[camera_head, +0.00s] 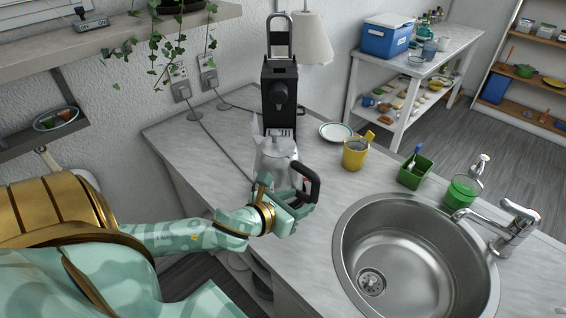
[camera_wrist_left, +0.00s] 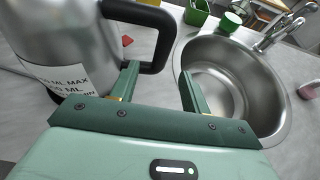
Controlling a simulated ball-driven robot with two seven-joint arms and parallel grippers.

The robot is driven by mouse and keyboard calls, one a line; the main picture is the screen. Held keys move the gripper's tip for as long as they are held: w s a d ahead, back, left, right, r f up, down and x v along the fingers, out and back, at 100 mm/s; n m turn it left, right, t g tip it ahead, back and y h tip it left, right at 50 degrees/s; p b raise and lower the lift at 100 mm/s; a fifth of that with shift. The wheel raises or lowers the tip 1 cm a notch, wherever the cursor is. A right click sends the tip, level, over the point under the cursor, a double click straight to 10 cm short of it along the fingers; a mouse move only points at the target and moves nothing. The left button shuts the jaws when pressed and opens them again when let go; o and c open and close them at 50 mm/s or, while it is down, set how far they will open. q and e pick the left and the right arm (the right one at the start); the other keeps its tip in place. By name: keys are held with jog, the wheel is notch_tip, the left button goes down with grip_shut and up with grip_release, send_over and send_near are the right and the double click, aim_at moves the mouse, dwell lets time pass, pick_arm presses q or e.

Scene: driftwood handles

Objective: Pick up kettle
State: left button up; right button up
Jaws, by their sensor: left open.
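The kettle (camera_head: 273,160) is a silver metal jug with a black handle (camera_head: 312,178), standing upright on the grey counter. In the left wrist view its body (camera_wrist_left: 70,40) fills the upper left, with a printed volume label, and its handle (camera_wrist_left: 158,28) loops to the right. My left gripper (camera_head: 298,200) is at the handle, low on its near side. In the left wrist view its two fingers (camera_wrist_left: 159,72) are apart, with the handle just ahead and partly between them. Whether a finger touches the handle I cannot tell. My right gripper is not in view.
A black coffee machine (camera_head: 280,95) stands behind the kettle. A yellow mug (camera_head: 355,154), white plate (camera_head: 336,132) and green caddy (camera_head: 415,172) stand to the right. The round steel sink (camera_head: 415,255) and tap (camera_head: 508,228) are front right. A shelf (camera_head: 60,48) overhangs at left.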

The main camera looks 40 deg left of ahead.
aim_at(310, 196)
pick_arm(q)
jog(key=x, duration=0.3)
jog(key=shift+a, duration=0.15)
jog(key=x, duration=0.6)
jog(key=shift+d+r+b, duration=0.2)
jog(key=shift+d+b, duration=0.05)
jog(key=shift+b, duration=0.1)
jog(key=shift+c, duration=0.3)
grip_shut()
dwell(0.4)
jog(key=shift+w+r, duration=0.1)
jog(key=shift+r, duration=0.05)
